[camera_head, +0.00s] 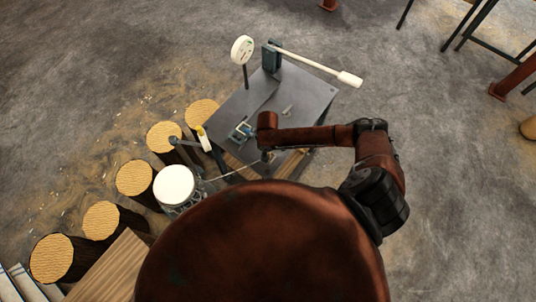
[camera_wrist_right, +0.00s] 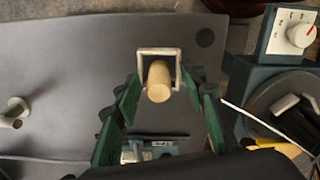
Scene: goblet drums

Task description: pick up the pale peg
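The pale peg (camera_wrist_right: 158,82) is a short light-wood cylinder in the middle of the right wrist view, seen nearly end-on. A whitish square frame (camera_wrist_right: 160,50) shows around its far end; I cannot tell whether they touch. My right gripper (camera_wrist_right: 160,76) has its green fingers on either side of the peg, with visible gaps between fingers and peg. In the head view my right arm reaches over the grey table (camera_head: 305,92), and I cannot make out the peg there. My left gripper is not in view.
A blue-grey fixture (camera_wrist_right: 150,150) sits below the peg. A box with a white knob (camera_wrist_right: 300,35) stands at right. The head view shows a round-headed post (camera_head: 243,49), a white-ended rod (camera_head: 348,79), a white drum (camera_head: 174,184) and several log stumps (camera_head: 134,177) at left.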

